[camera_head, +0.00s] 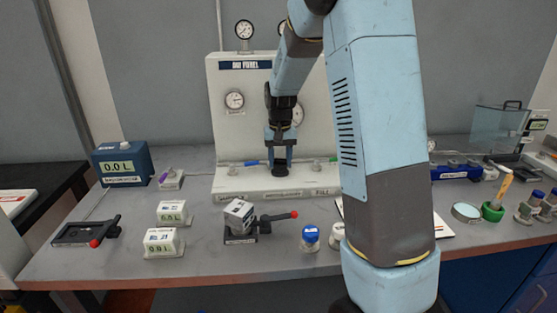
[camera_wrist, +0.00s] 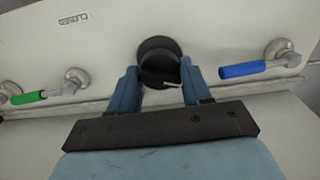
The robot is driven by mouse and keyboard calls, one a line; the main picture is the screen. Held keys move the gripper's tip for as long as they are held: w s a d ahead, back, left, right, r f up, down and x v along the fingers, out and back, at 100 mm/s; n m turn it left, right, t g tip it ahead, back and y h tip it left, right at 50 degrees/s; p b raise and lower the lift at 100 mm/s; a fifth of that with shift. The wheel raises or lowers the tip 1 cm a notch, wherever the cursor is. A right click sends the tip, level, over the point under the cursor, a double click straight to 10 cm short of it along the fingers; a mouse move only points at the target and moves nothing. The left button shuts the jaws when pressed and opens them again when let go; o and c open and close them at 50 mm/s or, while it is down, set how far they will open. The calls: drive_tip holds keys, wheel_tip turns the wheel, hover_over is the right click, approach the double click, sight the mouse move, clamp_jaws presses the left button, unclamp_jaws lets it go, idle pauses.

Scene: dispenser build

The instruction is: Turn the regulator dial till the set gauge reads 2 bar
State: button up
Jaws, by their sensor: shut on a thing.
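The regulator dial (camera_head: 280,169) is a black round knob low in the middle of the pale upright panel (camera_head: 222,135). In the wrist view the dial (camera_wrist: 158,58) sits between the two blue fingers, with a light pointer line on its face. My gripper (camera_head: 280,158) is shut on it, also in the wrist view (camera_wrist: 160,80). One round gauge (camera_head: 234,100) is on the panel's left. A second gauge (camera_head: 299,115) is partly hidden behind my arm. I cannot tell which is the set gauge, and the readings are too small to read.
A blue-handled valve (camera_wrist: 245,70) and a green-handled valve (camera_wrist: 30,97) flank the dial. A blue display box (camera_head: 122,163) stands left. Labelled blocks (camera_head: 163,242), a red-knobbed lever fixture (camera_head: 240,220) and a blue-capped bottle (camera_head: 310,238) stand in front. My arm hides the right middle.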

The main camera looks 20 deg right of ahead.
drive_tip(key=shift+w+r, duration=0.1)
idle(0.4)
drive_tip(key=o, duration=1)
drive_tip(key=shift+o, duration=0.2)
wheel_tip(320, 180, up, 14)
drive_tip(key=shift+f, duration=0.2)
